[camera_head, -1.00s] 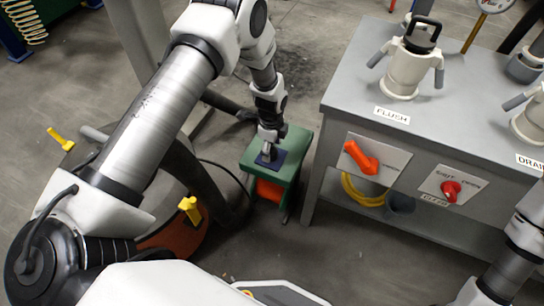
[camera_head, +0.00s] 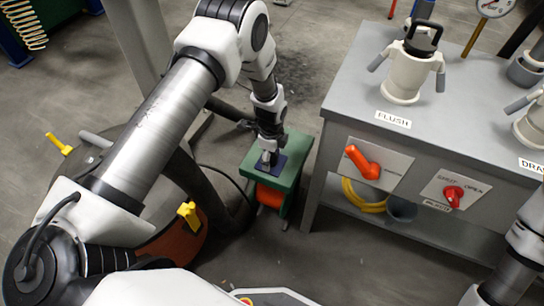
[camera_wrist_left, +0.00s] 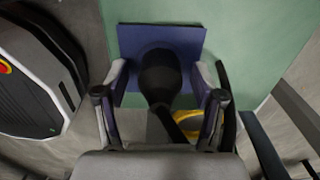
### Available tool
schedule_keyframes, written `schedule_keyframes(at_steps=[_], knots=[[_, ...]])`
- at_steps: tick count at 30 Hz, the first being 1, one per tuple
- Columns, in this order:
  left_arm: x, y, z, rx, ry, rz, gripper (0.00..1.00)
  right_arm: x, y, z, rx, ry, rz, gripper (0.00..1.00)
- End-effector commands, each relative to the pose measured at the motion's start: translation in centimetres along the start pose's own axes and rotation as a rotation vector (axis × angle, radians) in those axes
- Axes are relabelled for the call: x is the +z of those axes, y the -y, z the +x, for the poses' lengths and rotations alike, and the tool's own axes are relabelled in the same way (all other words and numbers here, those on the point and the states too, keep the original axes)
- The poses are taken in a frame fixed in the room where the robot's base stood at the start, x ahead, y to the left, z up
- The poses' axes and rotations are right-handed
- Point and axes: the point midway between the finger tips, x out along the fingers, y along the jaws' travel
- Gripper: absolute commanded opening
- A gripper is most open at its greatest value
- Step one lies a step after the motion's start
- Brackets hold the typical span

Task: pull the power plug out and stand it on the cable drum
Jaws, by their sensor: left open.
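The green cable drum stand (camera_head: 294,150) is on the floor left of the grey bench, with an orange drum (camera_head: 269,195) under its top. A dark blue square pad (camera_head: 281,166) lies on its top. My left gripper (camera_head: 268,161) points down over this pad. In the left wrist view, the black plug (camera_wrist_left: 160,76) is between the spread fingers of the left gripper (camera_wrist_left: 160,88), over the blue pad (camera_wrist_left: 130,38), its dark cable running down toward the lower right. The fingers look apart from it. Whether its underside touches the pad is hidden. My right gripper is out of view.
The grey bench (camera_head: 345,105) stands close right of the drum, with an orange-red handle (camera_head: 362,162), a red knob (camera_head: 453,194) and a white flush vessel (camera_head: 405,75). A yellow hose (camera_head: 362,197) lies on its lower shelf. Yellow-handled parts (camera_head: 188,213) stand at left.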

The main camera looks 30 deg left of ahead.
Motion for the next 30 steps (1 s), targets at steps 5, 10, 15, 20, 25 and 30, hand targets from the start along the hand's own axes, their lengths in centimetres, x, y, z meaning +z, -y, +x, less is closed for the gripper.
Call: schedule_keyframes(at_steps=[5, 10, 15, 20, 25, 30], knots=[[0.0, 0.0, 0.02, 0.0, 0.0, 0.0, 0.69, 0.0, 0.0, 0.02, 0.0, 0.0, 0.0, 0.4], [0.0, -0.01, -0.02, 0.0, 0.0, 0.0, 0.69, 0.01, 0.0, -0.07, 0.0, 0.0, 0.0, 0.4], [0.0, 0.0, 0.02, 0.0, 0.0, 0.0, 0.69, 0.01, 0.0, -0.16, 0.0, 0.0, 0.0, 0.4], [0.0, -0.01, 0.02, 0.0, 0.0, 0.0, 0.47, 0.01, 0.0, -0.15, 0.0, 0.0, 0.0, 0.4], [0.0, -0.01, 0.03, 0.0, 0.0, 0.0, 0.0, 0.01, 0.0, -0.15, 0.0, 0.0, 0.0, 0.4], [0.0, 0.0, -0.14, 0.0, 0.0, 0.0, 0.0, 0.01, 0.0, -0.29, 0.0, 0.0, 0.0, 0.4]])
